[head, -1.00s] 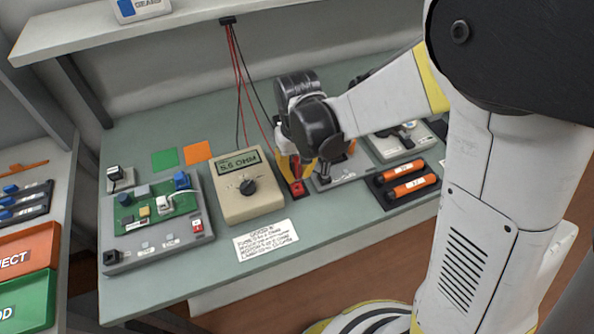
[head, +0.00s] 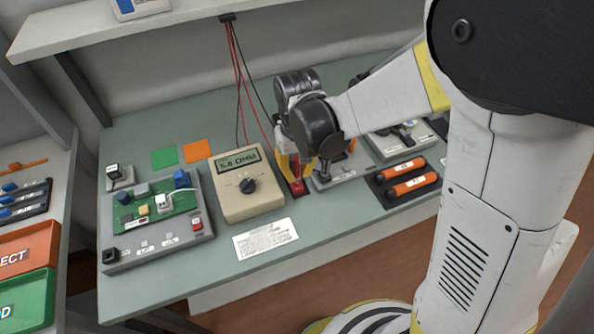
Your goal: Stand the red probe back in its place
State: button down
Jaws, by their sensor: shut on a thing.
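My gripper (head: 302,172) is over the bench just right of the beige meter, pointing down, with yellow fingers partly hidden behind its dark wrist. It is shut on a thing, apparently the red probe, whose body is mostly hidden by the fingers. Red leads (head: 244,90) hang from the shelf edge, and one runs down to the gripper. A small red block (head: 297,188) sits on the bench directly below the fingers. Whether the probe touches it cannot be told. The beige meter (head: 243,204) has a dark knob and a lit display reading in ohms.
A grey fixture with a green circuit board (head: 148,211) stands left of the meter. A black tray with orange cylinders (head: 409,187) lies to the right. A printed card (head: 265,239) lies in front. A grey stand (head: 336,179) is close beside the gripper. A shelf (head: 190,22) overhangs the back.

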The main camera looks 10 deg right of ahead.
aim_at(297, 158)
jog(key=shift+f+b, duration=0.55)
jog(key=shift+f, duration=0.15)
jog(key=shift+f+b, duration=0.8)
jog(key=shift+f, duration=0.1)
dwell(0.8)
jog(key=c, duration=1.3)
grip_release()
notch_tip(297, 158, up, 12)
jog(key=shift+r, duration=0.1)
